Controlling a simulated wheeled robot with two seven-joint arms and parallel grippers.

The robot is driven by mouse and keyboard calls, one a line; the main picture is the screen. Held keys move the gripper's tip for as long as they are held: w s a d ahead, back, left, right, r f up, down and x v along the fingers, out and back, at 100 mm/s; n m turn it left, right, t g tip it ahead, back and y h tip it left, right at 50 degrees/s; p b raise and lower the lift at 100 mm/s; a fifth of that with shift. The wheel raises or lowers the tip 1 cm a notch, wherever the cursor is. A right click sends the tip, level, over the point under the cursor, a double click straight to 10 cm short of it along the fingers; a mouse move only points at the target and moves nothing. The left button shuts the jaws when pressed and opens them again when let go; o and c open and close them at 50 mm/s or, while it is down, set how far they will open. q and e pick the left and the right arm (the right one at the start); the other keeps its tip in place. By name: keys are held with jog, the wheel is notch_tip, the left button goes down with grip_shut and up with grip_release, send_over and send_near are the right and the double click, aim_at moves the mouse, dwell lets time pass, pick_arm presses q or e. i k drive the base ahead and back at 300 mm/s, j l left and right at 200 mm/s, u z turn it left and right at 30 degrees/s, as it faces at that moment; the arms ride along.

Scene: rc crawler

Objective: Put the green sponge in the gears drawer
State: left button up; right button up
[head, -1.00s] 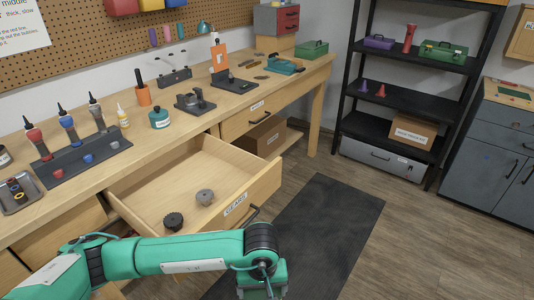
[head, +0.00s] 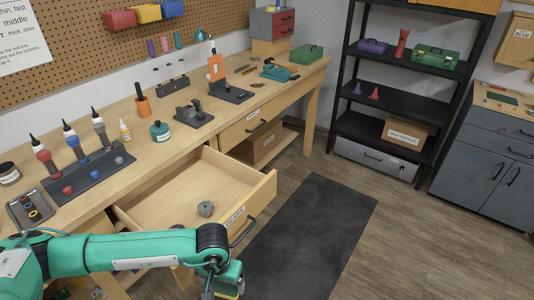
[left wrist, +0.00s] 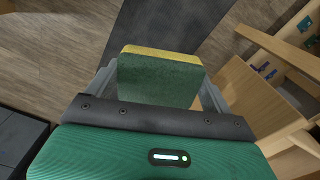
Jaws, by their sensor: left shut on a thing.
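The green sponge (left wrist: 158,78), with a yellow layer along one edge, is held between the fingers of my left gripper (left wrist: 158,88) in the left wrist view. In the head view my left gripper (head: 224,280) is at the bottom, in front of the drawer, and only a small yellow edge of the sponge shows below it. The gears drawer (head: 247,204) is pulled open under the workbench, its label on the front panel. One grey gear (head: 205,208) lies inside; my arm covers the drawer's near left part. My right gripper is not in view.
The workbench (head: 150,140) holds bottles in a rack (head: 90,172), a teal jar (head: 160,131) and tools. A dark mat (head: 310,225) lies on the floor right of the drawer. Black shelves (head: 400,105) and a grey cabinet (head: 490,150) stand beyond.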

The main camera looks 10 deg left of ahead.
aim_at(191, 195)
jog(key=i+l+z, duration=0.15)
jog(key=i+z, duration=0.15)
jog(key=i, duration=0.25)
jog(key=i+z, duration=0.3)
jog(key=i, duration=0.25)
